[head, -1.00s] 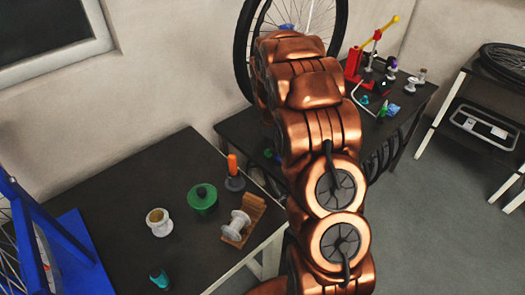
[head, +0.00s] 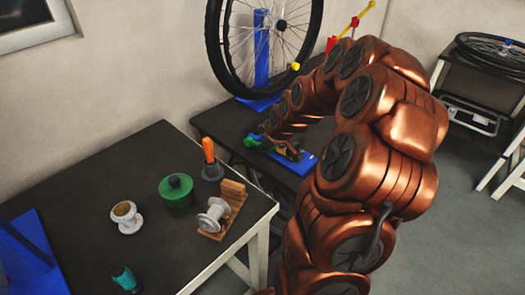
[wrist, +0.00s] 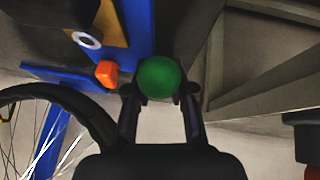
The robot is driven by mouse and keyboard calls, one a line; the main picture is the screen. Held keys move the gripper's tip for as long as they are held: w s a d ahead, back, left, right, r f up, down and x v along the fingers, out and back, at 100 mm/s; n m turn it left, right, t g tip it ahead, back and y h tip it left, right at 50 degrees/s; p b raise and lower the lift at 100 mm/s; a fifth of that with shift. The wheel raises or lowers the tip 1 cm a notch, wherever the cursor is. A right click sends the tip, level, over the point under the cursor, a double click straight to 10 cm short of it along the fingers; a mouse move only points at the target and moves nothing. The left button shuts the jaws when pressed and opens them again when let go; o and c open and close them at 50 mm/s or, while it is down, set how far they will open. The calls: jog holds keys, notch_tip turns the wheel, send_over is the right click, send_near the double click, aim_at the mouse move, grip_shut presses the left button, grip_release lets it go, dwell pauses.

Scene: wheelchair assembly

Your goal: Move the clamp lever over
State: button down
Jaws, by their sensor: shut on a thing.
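In the wrist view, a green ball-shaped knob (wrist: 159,77) sits between the two dark fingers of my gripper (wrist: 160,98), which is shut on it. I take it as the end of the clamp lever; the lever's shaft is hidden behind the ball. An orange block (wrist: 106,73) is just left of the knob, beside a blue plate (wrist: 140,30). In the head view, a blue base (head: 303,164) lies on the far table below my arm's end. Small green and blue parts (head: 253,140) show to its left. My gripper cannot be made out clearly there.
The near table holds a green round container (head: 176,192), an orange-handled tool (head: 210,158), a wooden holder (head: 222,215) and a white cup (head: 127,216).

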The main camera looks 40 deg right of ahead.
jog(key=shift+s+d+f+t+b, duration=0.1)
jog(key=shift+s+f+t+b, duration=0.15)
jog(key=shift+f+t+b, duration=0.35)
jog(key=shift+r, duration=0.15)
jog(key=c, duration=1.2)
grip_release()
jog(key=shift+s, duration=0.1)
jog(key=shift+c, duration=0.2)
jog(key=shift+o, duration=0.7)
jog(key=shift+r, duration=0.1)
jog(key=v, duration=1.1)
jog(key=shift+r, duration=0.4)
jog(key=shift+s, duration=0.1)
